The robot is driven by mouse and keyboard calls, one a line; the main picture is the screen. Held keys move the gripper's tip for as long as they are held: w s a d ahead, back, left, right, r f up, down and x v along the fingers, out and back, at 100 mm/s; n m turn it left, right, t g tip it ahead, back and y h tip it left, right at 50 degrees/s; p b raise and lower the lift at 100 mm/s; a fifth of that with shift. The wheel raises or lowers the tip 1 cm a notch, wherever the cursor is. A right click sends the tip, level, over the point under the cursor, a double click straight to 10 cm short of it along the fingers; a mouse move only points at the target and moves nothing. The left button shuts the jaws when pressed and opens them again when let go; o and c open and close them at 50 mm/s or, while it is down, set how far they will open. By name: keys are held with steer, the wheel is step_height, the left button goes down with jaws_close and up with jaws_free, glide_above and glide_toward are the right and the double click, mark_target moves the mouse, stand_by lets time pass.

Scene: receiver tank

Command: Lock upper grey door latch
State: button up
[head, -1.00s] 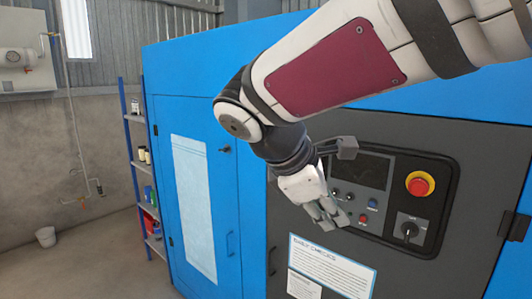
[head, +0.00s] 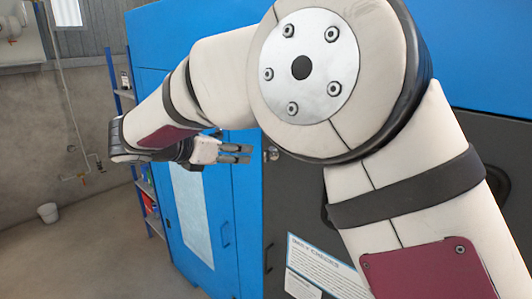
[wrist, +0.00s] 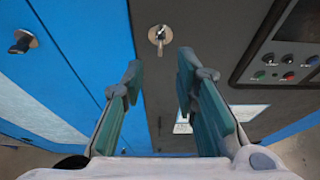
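The upper grey door latch (wrist: 158,36) is a small silver round plate with a short handle that stands roughly upright in the wrist view. It sits on the dark grey door (wrist: 205,28) near its left edge. In the head view the latch (head: 271,154) shows just right of my fingertips. My gripper (head: 246,154) points right at it. In the wrist view my gripper (wrist: 160,68) is open and empty, its two fingers spread on either side below the latch, apart from it.
A blue door (wrist: 70,75) lies left of the grey one and bears a similar dark-handled latch (wrist: 22,41). The control panel (wrist: 285,45) with buttons is at the right in the wrist view. My arm hides it in the head view. Shelves (head: 125,85) stand behind at the left.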

mark_target(265, 155)
steer(key=p+x, duration=0.1)
steer(key=x, duration=0.9)
steer(key=shift+w+d+f, duration=0.1)
steer(key=shift+d+f, duration=0.05)
steer(key=shift+c, duration=0.6)
jaws_close()
